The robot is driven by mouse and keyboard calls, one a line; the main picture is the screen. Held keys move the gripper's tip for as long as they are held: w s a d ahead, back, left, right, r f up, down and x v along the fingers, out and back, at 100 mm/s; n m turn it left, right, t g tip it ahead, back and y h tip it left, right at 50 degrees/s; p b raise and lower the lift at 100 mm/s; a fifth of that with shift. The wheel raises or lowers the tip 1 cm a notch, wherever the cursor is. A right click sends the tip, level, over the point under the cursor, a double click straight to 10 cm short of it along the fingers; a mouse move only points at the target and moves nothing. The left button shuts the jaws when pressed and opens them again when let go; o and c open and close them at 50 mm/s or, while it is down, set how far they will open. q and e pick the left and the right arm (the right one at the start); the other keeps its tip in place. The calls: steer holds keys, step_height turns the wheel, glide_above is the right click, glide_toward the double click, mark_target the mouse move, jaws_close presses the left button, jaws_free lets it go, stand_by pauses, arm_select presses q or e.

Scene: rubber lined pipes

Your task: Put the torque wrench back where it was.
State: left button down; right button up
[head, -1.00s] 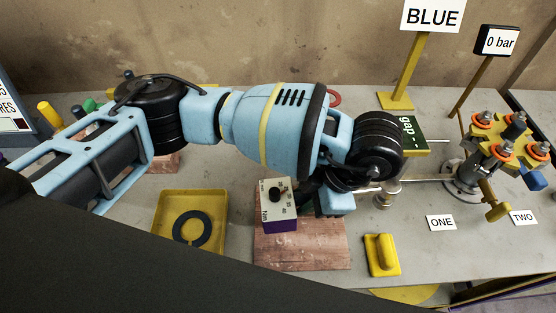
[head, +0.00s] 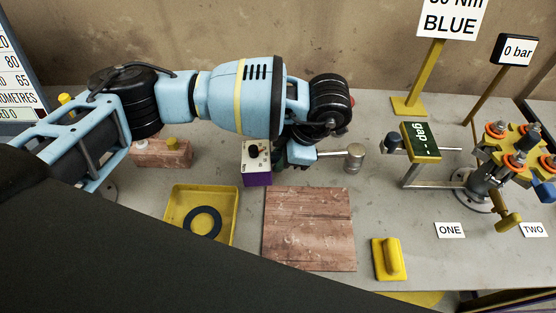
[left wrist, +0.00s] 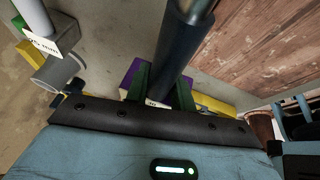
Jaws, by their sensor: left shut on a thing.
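My left gripper (head: 298,160) is shut on the dark handle of the torque wrench (left wrist: 178,50). The handle lies between green fingertips (left wrist: 163,88) in the left wrist view. In the head view the wrench's short bar reaches right to a round metal head (head: 354,157). The wrench appears held above the table, behind the wooden board (head: 308,230); the exact height is unclear. A purple box with a white dial face and black knob (head: 257,165) is just left of the gripper. I cannot tell whether it is joined to the wrench. My right gripper is not in view.
A yellow tray (head: 170,222) holds a dark ring. The wooden board is bare. A yellow block (head: 387,258) lies to its right. The flanged pipe fitting (head: 490,185), gap display (head: 421,143) and sign posts stand at right. A wooden block (head: 162,153) is behind the tray.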

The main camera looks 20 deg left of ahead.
arm_select(q)
steer(key=shift+w+a+f, duration=0.2)
steer(key=shift+a+f, duration=0.05)
steer(key=shift+f, duration=0.55)
steer(key=shift+w+a+f, duration=0.15)
steer(key=shift+a+f, duration=0.05)
steer(key=shift+f, duration=0.55)
steer(key=c, duration=1.2)
jaws_free()
steer(key=shift+f, duration=0.3)
steer(key=shift+v, duration=4)
